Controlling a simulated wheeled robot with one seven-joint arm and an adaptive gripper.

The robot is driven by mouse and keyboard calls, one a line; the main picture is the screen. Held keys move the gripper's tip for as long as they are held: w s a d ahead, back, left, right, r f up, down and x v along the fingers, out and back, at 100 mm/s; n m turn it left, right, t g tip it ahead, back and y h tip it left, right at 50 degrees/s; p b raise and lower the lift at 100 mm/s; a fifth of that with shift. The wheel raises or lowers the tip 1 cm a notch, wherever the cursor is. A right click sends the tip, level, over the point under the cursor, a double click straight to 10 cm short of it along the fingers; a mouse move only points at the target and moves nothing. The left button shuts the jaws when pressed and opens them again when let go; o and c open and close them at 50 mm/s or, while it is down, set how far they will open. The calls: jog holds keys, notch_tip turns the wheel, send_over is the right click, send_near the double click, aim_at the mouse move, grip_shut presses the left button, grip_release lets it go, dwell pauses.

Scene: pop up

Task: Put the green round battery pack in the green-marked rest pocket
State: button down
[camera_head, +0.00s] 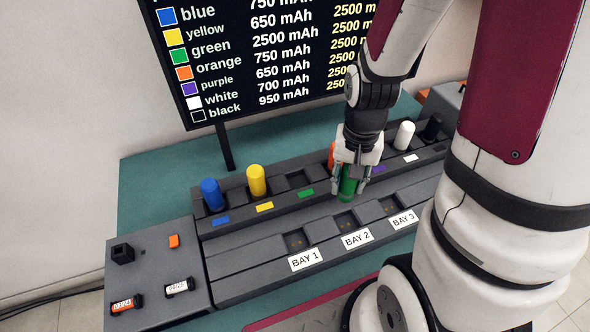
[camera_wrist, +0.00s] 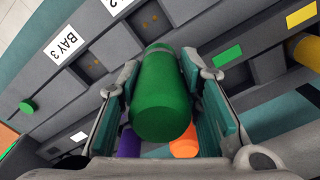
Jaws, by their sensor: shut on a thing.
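The green round battery pack (camera_head: 347,188) is upright between the fingers of my gripper (camera_head: 350,182), which is shut on it. In the wrist view the pack (camera_wrist: 162,95) fills the space between the fingertips (camera_wrist: 163,75). In the head view it shows over the rack, right of the green mark; its height above the rack is hard to tell. The green-marked rest pocket (camera_head: 298,178) is empty, behind its green mark (camera_head: 306,193), between the yellow pack and my gripper. The green mark also shows in the wrist view (camera_wrist: 228,54), right of the held pack.
Blue (camera_head: 211,194), yellow (camera_head: 256,180), orange (camera_head: 331,154), white (camera_head: 404,135) and black (camera_head: 432,129) packs stand in the rear row. A purple pack (camera_wrist: 129,144) shows in the wrist view. Bay 1 (camera_head: 295,241) looks empty. A screen (camera_head: 270,60) stands behind.

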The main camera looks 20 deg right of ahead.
jog(key=w+a, duration=0.2)
jog(key=w, duration=0.1)
jog(key=w+a, duration=0.3)
jog(key=w, duration=0.1)
jog(key=w+a+f, duration=0.1)
jog(key=w+a, duration=0.1)
jog(key=w, duration=0.1)
jog(key=shift+w+a+f+p, duration=0.1)
jog(key=shift+w+a+p, duration=0.1)
jog(key=shift+w+p, duration=0.15)
jog(key=shift+f, duration=1.75)
jog(key=shift+f, duration=0.1)
jog(key=c, duration=1.2)
grip_release()
jog(key=shift+o, duration=0.2)
